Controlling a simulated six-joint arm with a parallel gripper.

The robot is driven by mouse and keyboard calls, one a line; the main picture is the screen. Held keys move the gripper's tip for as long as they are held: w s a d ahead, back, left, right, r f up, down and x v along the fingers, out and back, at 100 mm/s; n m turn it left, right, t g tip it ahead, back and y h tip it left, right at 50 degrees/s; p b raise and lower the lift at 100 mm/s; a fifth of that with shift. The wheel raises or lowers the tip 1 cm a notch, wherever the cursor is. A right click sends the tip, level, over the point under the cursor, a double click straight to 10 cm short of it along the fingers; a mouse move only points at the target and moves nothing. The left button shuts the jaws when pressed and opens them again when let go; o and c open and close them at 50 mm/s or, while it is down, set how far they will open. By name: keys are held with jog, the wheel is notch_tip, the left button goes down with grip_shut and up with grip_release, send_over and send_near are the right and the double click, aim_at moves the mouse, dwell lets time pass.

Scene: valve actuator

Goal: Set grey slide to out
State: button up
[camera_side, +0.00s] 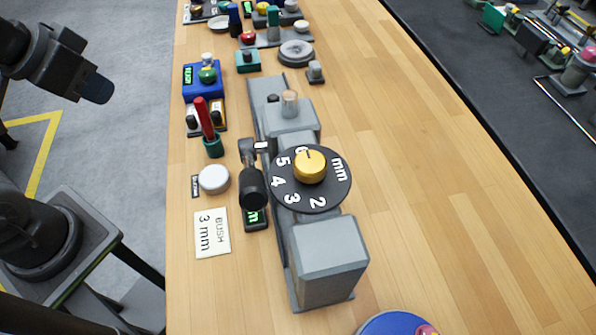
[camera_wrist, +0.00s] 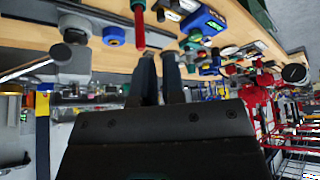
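A long grey device stands on the wooden bench in the side view. Its grey block (camera_side: 291,118) with a pale peg sits on a rail at the far end; I cannot tell for sure whether this is the grey slide. A black dial (camera_side: 332,190) with a yellow knob (camera_side: 309,166) is in the middle, and a large grey housing (camera_side: 328,258) is nearest. My gripper (camera_side: 97,88) is left of the bench, well apart from the device. In the wrist view its two fingers (camera_wrist: 158,62) show a narrow gap with nothing held.
A black-knobbed lever (camera_side: 252,188) sticks up left of the dial. A red rod in a green holder (camera_side: 213,147), a white round cap (camera_side: 214,179), a blue box (camera_side: 204,82) and a "BUSH 3 mm" card (camera_side: 212,232) line the left edge.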

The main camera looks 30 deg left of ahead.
jog(key=o, duration=0.5)
jog(key=shift+m+g, duration=0.6)
jog(key=shift+m, duration=0.3)
jog(key=w, duration=0.1)
jog(key=w+r, duration=0.1)
jog(key=w, duration=0.1)
jog(key=w+d+r, duration=0.1)
jog(key=w, duration=0.1)
jog(key=shift+w+r, duration=0.2)
jog(key=shift+r, duration=0.05)
jog(key=shift+c, duration=0.2)
jog(key=o, duration=0.4)
jog(key=w+m, duration=0.1)
jog(key=w, duration=0.1)
jog(key=w+d+g, duration=0.1)
jog(key=w, duration=0.2)
jog(key=w+d+m, duration=0.1)
jog(key=w, duration=0.2)
jog(key=shift+w+d+r+m+g, duration=0.2)
jog(key=shift+r+m+g, duration=0.1)
jog(key=shift+r, duration=0.05)
jog(key=m+g, duration=0.3)
jog(key=m, duration=0.2)
send_over(273, 97)
notch_tip(273, 97, down, 9)
notch_tip(273, 97, down, 13)
jog(key=shift+r, duration=0.1)
jog(key=shift+c, duration=0.2)
grip_shut()
